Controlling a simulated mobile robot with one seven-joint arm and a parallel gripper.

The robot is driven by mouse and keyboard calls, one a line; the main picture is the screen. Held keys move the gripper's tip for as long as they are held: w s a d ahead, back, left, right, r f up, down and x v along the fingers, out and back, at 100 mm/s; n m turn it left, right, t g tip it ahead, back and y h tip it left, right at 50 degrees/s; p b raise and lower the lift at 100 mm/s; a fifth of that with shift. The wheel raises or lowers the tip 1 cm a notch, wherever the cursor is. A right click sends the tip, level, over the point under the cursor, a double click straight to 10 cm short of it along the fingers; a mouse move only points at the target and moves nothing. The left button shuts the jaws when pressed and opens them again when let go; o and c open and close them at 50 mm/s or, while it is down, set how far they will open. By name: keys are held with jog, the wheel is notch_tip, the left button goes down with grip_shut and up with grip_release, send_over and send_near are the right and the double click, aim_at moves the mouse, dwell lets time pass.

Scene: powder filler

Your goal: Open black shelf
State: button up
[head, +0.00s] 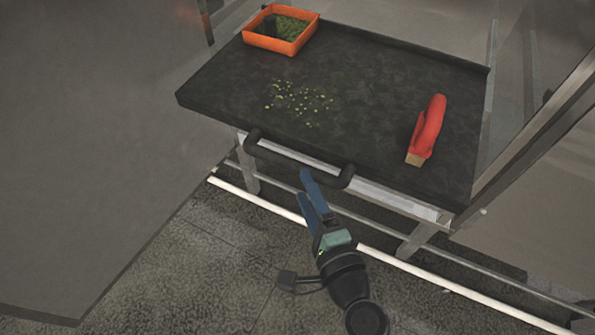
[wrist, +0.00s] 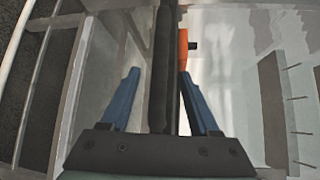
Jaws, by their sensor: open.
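The black shelf (head: 375,95) is a dark flat board on a light metal frame. Its black bar handle (head: 290,162) runs along the front edge. In the wrist view my gripper (wrist: 158,85) is spread, and a dark bar (wrist: 164,55) shows between the fingers. I cannot tell whether that bar is the handle or the shelf edge. No finger is seen closed on the handle.
An orange tray (head: 262,42) with green contents stands at the shelf's back left. Yellow-green bits (head: 297,98) are scattered on the shelf. A red-handled tool (head: 428,130) lies at its right. A white rail (head: 400,261) runs below. Grey panels flank the shelf; floor is open in front.

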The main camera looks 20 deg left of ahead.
jog(key=v, duration=0.6)
dwell(0.4)
jog(key=w+d+r+n+t+h+p, duration=0.1)
jog(key=w+r+n+t+h+p, duration=0.2)
jog(key=r, duration=0.8)
jog(key=w+d+r+n+t+p, duration=0.1)
jog(key=w+r+n+t, duration=0.3)
jog(key=r, duration=0.7)
jog(key=w+d+r+n+h+p, duration=0.15)
jog(key=w+r, duration=0.35)
jog(key=r, duration=0.6)
jog(key=s+d+r+n+t+h+p, duration=0.1)
jog(key=s+r+t+h+p, duration=0.1)
jog(key=r, duration=1.2)
jog(key=s+d+r+n+t+h+p, duration=0.1)
jog(key=s+r+t+h, duration=0.4)
jog(key=r, duration=0.9)
jog(key=s+d+t, duration=0.1)
jog(key=s, duration=0.2)
jog(key=shift+d+r+t+p, duration=0.25)
jog(key=shift+d+t+p, duration=0.05)
jog(key=shift+p, duration=0.05)
